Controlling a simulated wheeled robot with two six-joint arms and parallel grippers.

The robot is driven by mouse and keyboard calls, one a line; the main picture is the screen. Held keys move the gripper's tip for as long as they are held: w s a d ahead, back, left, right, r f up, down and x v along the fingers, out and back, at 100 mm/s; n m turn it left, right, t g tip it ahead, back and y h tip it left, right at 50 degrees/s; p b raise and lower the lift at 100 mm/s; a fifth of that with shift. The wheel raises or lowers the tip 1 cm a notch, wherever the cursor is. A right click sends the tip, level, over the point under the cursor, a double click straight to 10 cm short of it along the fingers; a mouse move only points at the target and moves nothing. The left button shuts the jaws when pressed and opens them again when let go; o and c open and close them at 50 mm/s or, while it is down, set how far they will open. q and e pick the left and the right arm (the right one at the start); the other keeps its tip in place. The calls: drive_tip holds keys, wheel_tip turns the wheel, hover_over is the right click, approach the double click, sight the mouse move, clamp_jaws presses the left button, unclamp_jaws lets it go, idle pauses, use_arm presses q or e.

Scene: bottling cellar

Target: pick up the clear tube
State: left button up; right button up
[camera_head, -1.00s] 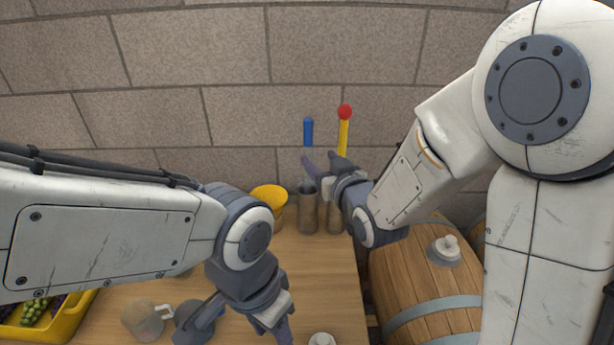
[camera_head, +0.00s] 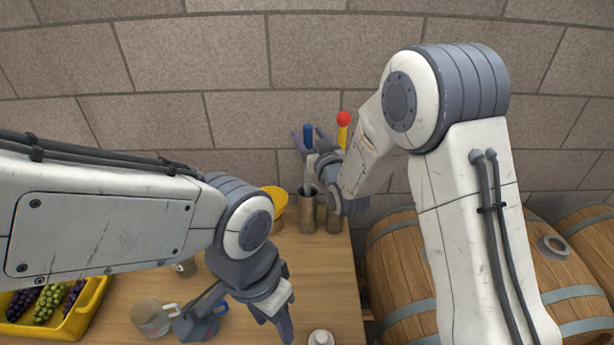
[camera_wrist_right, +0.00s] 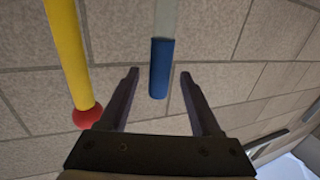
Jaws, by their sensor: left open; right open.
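The clear tube (camera_wrist_right: 166,18) has a blue end (camera_wrist_right: 160,68) and shows between the fingers of my right gripper (camera_wrist_right: 158,75) in the right wrist view. Both fingers stand apart from it, one on each side, and the gripper is open. The tube's lower part is largely hidden by the gripper. My left gripper (camera_head: 275,305) is open, low over the table, away from the tube.
A yellow rod with a red ball (camera_head: 344,118) stands close to the right of the tube. A clear jug (camera_head: 150,318) and a yellow crate of grapes (camera_head: 75,325) are at lower left. Barrels (camera_head: 400,270) stand at right.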

drive_tip(key=shift+w+a, duration=0.1)
drive_tip(key=shift+w, duration=0.35)
drive_tip(key=shift+c, duration=0.3)
clamp_jaws()
wheel_tip(320, 180, up, 18)
drive_tip(key=b, duration=0.3)
